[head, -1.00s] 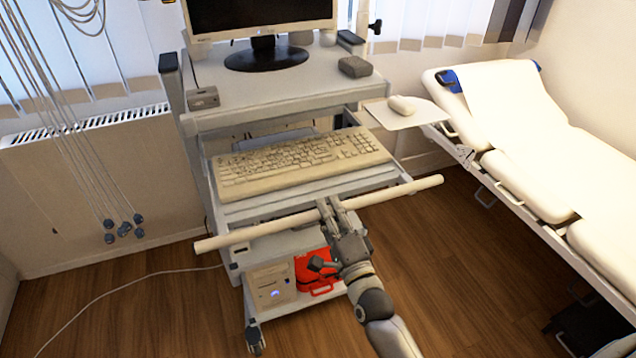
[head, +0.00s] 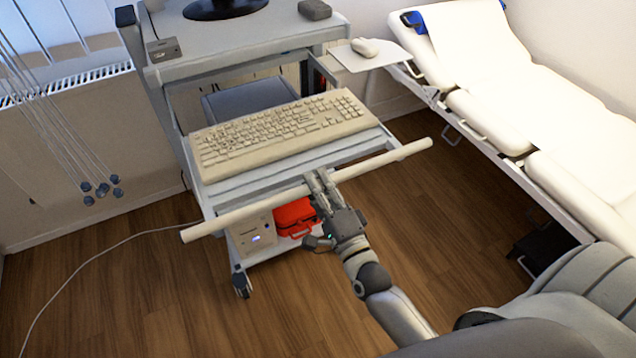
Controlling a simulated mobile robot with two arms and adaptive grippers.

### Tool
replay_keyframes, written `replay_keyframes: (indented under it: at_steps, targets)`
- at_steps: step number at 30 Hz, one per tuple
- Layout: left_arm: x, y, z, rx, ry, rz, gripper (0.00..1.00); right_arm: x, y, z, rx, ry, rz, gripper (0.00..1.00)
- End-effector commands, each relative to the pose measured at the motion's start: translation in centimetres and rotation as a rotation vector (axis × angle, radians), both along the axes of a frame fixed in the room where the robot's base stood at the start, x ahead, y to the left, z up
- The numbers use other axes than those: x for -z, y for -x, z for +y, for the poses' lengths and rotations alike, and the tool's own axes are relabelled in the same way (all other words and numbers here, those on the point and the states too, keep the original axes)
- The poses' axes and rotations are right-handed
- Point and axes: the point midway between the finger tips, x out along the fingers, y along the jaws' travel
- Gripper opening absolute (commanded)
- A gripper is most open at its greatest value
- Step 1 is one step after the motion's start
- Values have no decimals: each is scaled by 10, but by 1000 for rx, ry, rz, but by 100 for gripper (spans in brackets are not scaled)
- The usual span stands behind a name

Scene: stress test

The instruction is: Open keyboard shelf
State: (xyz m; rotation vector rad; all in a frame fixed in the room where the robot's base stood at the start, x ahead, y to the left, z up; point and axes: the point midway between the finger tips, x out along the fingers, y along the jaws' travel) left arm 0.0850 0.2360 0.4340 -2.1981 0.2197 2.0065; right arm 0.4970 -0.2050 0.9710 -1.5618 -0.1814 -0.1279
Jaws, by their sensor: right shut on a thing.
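The keyboard shelf (head: 246,184) is a grey tray that stands out from the front of the cart. A beige keyboard (head: 285,133) lies on it. A long pale bar handle (head: 255,212) runs along the shelf's front edge. My right gripper (head: 319,184) is shut on the bar handle near its middle, reaching it from the front right. The gripper hides a short piece of the bar. My left gripper is not in view.
The grey cart (head: 240,50) has a monitor base on top. A mouse (head: 365,47) sits on a side plate. A white couch (head: 540,90) stands right. A red case (head: 296,216) and a beige box (head: 253,233) are below the shelf.

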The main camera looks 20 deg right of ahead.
Motion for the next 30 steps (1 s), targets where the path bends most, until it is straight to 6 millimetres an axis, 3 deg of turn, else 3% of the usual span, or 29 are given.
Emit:
replay_keyframes:
  at_steps: [2, 3, 8, 20, 30]
  targets:
    - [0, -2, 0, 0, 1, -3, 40, 0, 0, 0, 0, 0, 1, 0]
    - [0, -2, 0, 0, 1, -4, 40, 0, 0, 0, 0, 0, 1, 22]
    - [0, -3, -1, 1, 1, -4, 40, 0, 0, 0, 0, 0, 1, 43]
    - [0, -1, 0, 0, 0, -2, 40, 2, 5, 0, 0, 0, 2, 43]
    - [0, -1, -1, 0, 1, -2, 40, 14, 64, -2, -2, 2, 6, 43]
